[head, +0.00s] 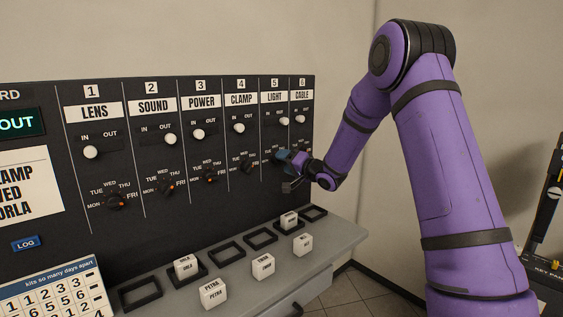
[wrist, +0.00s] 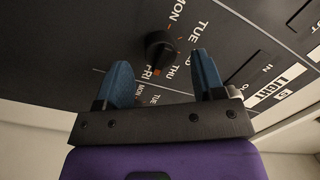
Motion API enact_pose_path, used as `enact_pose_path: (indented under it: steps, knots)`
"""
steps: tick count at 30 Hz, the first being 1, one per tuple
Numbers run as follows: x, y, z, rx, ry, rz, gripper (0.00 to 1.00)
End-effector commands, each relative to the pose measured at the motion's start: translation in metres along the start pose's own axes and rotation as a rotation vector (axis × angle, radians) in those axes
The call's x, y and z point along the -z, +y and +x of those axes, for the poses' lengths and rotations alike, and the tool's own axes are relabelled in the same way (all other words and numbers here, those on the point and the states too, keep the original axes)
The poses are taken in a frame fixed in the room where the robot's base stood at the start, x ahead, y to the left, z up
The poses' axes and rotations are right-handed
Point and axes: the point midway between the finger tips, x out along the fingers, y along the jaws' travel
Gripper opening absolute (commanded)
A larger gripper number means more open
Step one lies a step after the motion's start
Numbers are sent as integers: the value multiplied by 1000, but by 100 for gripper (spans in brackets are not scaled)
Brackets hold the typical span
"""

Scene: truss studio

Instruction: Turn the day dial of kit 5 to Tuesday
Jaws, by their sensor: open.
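The kit 5 day dial (wrist: 160,46) is a black knob with an orange mark, seen in the wrist view. The mark faces down in that view, close to the FRI label (wrist: 153,75). The TUE label (wrist: 198,31) is at the dial's upper right there. My gripper (wrist: 161,60) is open, its two blue fingers to either side of the dial and apart from it in the picture. I cannot tell the depth gap. In the head view my gripper (head: 285,158) is at the lower part of the LIGHT column and hides this dial.
The kit 4 dial (head: 247,162) is close to the left, and the CABLE column (head: 301,94) borders on the right. The kit 5 switch (head: 285,121) is above. A grey ledge (head: 340,237) with frames and lettered white blocks (head: 289,220) juts out below.

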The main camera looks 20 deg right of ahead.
Motion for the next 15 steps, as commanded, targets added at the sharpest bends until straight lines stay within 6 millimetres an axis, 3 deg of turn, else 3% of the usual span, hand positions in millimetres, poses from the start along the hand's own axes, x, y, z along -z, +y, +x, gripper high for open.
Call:
enact_pose_path:
  steps: [6, 15]
  knots:
    - [0, 0, 20, 0, -1, 0, 62]
    - [0, 0, 23, 0, 0, -1, 62]
